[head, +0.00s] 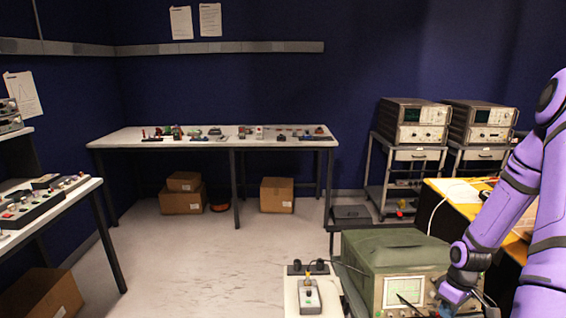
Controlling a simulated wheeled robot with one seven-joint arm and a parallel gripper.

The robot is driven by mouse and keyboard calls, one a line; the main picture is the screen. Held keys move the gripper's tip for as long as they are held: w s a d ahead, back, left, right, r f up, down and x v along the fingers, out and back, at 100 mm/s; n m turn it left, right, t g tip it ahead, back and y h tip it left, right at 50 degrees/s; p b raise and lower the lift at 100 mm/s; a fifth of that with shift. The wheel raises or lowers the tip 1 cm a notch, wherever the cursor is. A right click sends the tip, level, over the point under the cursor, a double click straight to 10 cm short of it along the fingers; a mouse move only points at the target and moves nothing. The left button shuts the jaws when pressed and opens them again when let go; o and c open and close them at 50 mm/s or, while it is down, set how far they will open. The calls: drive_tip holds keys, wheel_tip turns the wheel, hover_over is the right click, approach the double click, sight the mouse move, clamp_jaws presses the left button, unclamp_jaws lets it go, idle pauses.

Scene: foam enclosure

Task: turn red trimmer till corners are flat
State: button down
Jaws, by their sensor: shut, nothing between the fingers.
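A green-cased oscilloscope (395,250) stands at the lower right, with a lit screen (403,291) on its front. A dark slanted line crosses the screen; I cannot tell whether it is a trace or an object. I cannot make out a red trimmer or the shape of a waveform. My purple arm comes down from the right. My gripper (447,302) is at the oscilloscope's front, right of the screen, shut and holding nothing; its fingertips are hard to see.
A black piece with knobs (308,268) and a cable lie behind the grey box. A yellow-topped bench (455,211) stands behind my arm. A long white table (215,138) with small parts is at the back. Two instruments stand on carts (403,153). The middle floor is clear.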

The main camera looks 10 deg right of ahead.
drive_tip(key=shift+s+a+f, duration=0.15)
drive_tip(key=shift+s+f, duration=0.2)
drive_tip(key=shift+f, duration=0.1)
drive_tip(key=shift+s, duration=0.1)
drive_tip(key=shift+w+a, duration=0.2)
drive_tip(key=shift+a, duration=0.15)
idle(0.9)
drive_tip(key=shift+s+d, duration=0.1)
drive_tip(key=shift+s, duration=0.15)
wheel_tip(320, 180, up, 6)
drive_tip(key=w+d, duration=0.1)
drive_tip(key=w, duration=0.1)
idle(0.5)
